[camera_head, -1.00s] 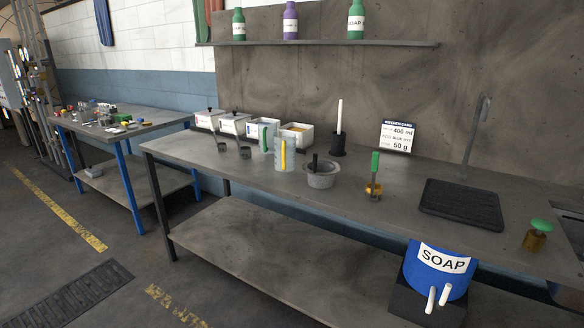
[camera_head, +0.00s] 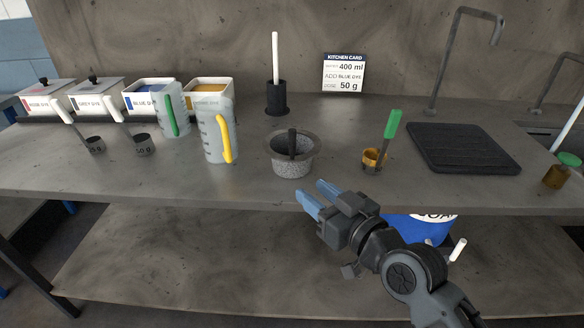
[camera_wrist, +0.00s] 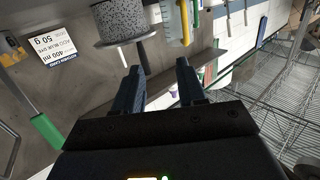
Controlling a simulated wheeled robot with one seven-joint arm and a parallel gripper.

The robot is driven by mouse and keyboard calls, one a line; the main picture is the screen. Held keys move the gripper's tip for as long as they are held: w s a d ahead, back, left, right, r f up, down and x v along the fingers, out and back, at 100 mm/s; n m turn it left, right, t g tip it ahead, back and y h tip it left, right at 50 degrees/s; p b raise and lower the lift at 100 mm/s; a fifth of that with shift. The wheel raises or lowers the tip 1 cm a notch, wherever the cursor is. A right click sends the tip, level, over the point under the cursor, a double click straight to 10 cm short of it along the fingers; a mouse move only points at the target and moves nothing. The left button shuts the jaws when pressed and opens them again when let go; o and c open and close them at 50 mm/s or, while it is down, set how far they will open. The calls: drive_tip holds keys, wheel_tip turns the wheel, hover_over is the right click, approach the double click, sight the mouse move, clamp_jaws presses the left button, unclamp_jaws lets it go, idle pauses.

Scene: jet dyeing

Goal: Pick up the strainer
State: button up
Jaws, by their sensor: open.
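What looks like the strainer is a small gold cup with an upright metal stem and green handle (camera_head: 389,133). It stands on the counter right of the grey stone mortar (camera_head: 292,160). In the wrist view its green handle (camera_wrist: 46,131) is at the left, outside my fingers. My gripper (camera_head: 315,196) is open and empty at the counter's front edge, left of and nearer than the strainer. It also shows in the wrist view (camera_wrist: 158,68), with clear space between the fingers. I cannot make out any mesh in the cup.
The mortar with its dark pestle stands just beyond my fingertips. Measuring jugs with yellow (camera_head: 225,138) and green handles stand to its left. A black drain mat (camera_head: 463,148) lies right of the strainer. A blue soap bucket (camera_head: 418,229) is below the counter edge.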

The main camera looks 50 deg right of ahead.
approach(294, 141)
drive_tip(key=w, duration=0.3)
drive_tip(key=shift+w+d+f+t, duration=0.1)
drive_tip(key=shift+w+d+t, duration=0.1)
drive_tip(key=shift+w+d, duration=0.25)
drive_tip(key=shift+w+d+t, duration=0.2)
drive_tip(key=shift+w+d, duration=0.05)
drive_tip(key=shift+w, duration=0.4)
drive_tip(key=shift+f+p+x, duration=0.15)
drive_tip(key=shift+p+x, duration=0.25)
drive_tip(key=shift+x, duration=0.95)
drive_tip(key=shift+f+p+x, duration=0.15)
drive_tip(key=shift+p+x, duration=0.2)
drive_tip(key=shift+x, duration=1)
drive_tip(key=shift+c, duration=0.3)
clamp_jaws()
